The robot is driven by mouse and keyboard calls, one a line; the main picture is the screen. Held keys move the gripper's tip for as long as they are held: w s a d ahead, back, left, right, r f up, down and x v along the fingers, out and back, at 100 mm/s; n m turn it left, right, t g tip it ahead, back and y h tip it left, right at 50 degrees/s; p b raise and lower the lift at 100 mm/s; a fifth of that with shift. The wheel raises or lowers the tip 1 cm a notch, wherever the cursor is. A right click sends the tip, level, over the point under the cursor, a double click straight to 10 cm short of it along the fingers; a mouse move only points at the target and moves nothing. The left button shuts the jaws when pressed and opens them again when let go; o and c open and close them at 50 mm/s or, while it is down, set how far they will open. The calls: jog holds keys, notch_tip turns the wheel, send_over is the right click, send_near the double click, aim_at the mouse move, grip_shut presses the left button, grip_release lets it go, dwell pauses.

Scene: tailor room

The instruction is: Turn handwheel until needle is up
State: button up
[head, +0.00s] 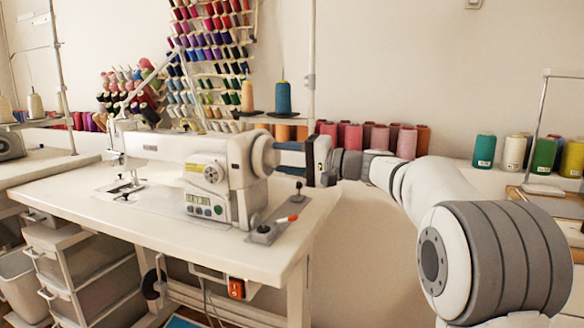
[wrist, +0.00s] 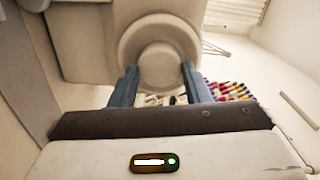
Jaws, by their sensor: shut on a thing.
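The white sewing machine (head: 190,152) stands on a white table. Its round handwheel (head: 264,155) is on the right end of the machine. My gripper (head: 283,157) reaches in from the right with its fingers at the wheel. In the wrist view, the handwheel (wrist: 158,62) sits between the two blue fingers of my gripper (wrist: 158,78), which is shut on it. The needle area (head: 128,182) is at the left end of the machine head. The needle itself is too small to tell whether it is up or down.
A small plate with a red-tipped lever (head: 270,229) lies on the table (head: 160,226) below my gripper. Thread cones (head: 283,98) stand behind the machine, and a spool rack (head: 212,60) hangs on the wall. Drawers (head: 85,262) stand under the table's left side.

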jog(key=shift+s+a+f+n, duration=0.1)
jog(key=shift+s+a+n, duration=0.15)
jog(key=shift+n, duration=0.45)
jog(key=o, duration=0.7)
jog(key=shift+a, duration=0.2)
jog(key=o, duration=0.3)
jog(key=shift+d, duration=0.15)
jog(key=shift+w, duration=0.1)
jog(key=shift+d, duration=0.15)
